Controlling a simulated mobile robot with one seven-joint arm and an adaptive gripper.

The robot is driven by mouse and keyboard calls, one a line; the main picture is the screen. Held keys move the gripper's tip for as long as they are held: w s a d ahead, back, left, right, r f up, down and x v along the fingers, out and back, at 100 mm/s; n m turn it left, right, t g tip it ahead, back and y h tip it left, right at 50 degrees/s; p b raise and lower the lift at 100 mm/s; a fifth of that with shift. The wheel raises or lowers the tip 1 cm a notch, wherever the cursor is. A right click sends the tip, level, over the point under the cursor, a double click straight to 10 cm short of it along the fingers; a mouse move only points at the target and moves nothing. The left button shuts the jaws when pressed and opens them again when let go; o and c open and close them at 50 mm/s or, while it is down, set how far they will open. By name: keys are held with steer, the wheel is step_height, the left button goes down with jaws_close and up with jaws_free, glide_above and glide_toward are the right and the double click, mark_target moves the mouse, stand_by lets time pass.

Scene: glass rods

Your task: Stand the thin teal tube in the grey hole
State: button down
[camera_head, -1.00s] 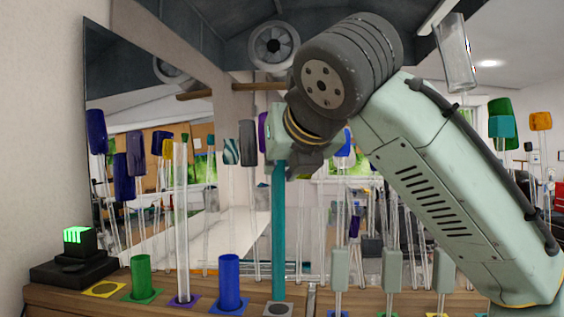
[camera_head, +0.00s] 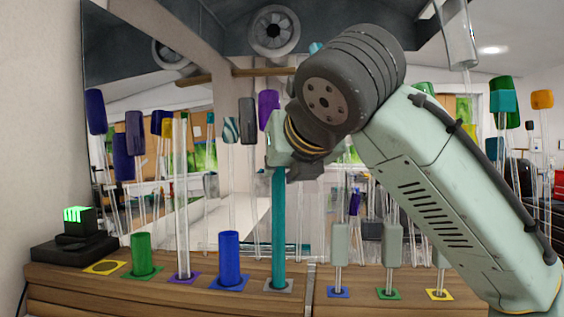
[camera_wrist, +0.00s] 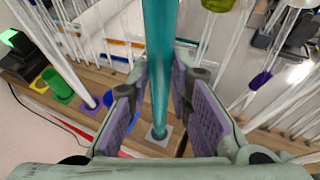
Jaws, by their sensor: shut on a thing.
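The thin teal tube (camera_head: 278,225) is upright in the head view, its lower end at the grey-rimmed hole (camera_head: 279,286) on the wooden bench. My gripper (camera_head: 286,160) is at the tube's upper part. In the wrist view, the tube (camera_wrist: 160,70) runs between the two purple-padded fingers of my gripper (camera_wrist: 160,95). Its lower end meets the grey square (camera_wrist: 158,135), covering the hole. How deep it sits in the hole I cannot tell.
A blue cylinder (camera_head: 230,260) and a clear tube (camera_head: 181,210) in a purple-rimmed hole stand left of the teal tube. A green cylinder (camera_head: 141,253) is farther left. Grey-handled rods (camera_head: 340,250) stand to the right. A black box with a green light (camera_head: 76,235) sits at the left end.

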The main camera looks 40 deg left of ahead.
steer(key=shift+f+b, duration=0.4)
steer(key=shift+f, duration=0.9)
steer(key=c, duration=1.4)
jaws_free()
steer(key=shift+s+d, duration=0.1)
steer(key=v, duration=1.2)
